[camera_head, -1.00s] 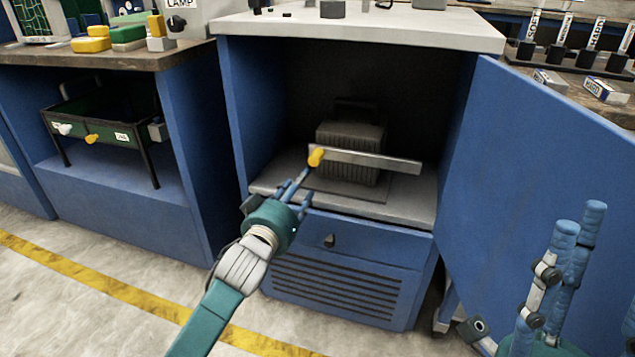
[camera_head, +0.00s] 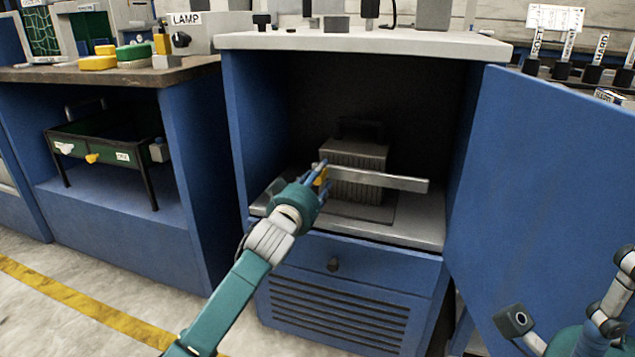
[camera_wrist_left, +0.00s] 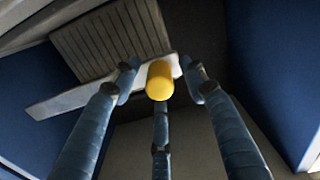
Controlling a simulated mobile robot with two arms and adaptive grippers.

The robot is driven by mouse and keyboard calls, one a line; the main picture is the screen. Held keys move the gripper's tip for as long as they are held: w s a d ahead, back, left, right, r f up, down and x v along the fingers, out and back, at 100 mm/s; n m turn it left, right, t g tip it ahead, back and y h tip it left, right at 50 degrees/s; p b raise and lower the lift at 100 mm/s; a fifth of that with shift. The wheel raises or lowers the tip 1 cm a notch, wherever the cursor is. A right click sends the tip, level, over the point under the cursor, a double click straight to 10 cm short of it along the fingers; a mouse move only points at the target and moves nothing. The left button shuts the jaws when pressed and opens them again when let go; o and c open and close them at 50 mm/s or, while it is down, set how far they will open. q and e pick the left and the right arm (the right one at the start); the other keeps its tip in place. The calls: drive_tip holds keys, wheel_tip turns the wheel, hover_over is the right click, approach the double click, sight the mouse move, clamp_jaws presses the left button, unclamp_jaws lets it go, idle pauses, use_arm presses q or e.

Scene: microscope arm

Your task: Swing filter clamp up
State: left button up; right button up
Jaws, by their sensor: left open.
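The filter clamp is a pale grey bar (camera_head: 395,182) lying roughly level across the front of a finned grey filter block (camera_head: 352,160) inside the open cabinet. Its yellow knob (camera_head: 321,177) is at the bar's left end and is partly hidden by my fingers. My left gripper (camera_head: 318,176) is open at the knob. In the left wrist view, the yellow knob (camera_wrist_left: 160,80) stands between the spread blue fingers of the left gripper (camera_wrist_left: 160,92); contact cannot be told. My right gripper (camera_head: 590,325) is partly cut off at the lower right corner.
The blue cabinet door (camera_head: 550,180) stands open on the right. A green tray stand (camera_head: 105,140) is in the left bay. The cabinet's white top (camera_head: 370,42) holds small items.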

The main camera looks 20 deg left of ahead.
use_arm(q)
clamp_jaws()
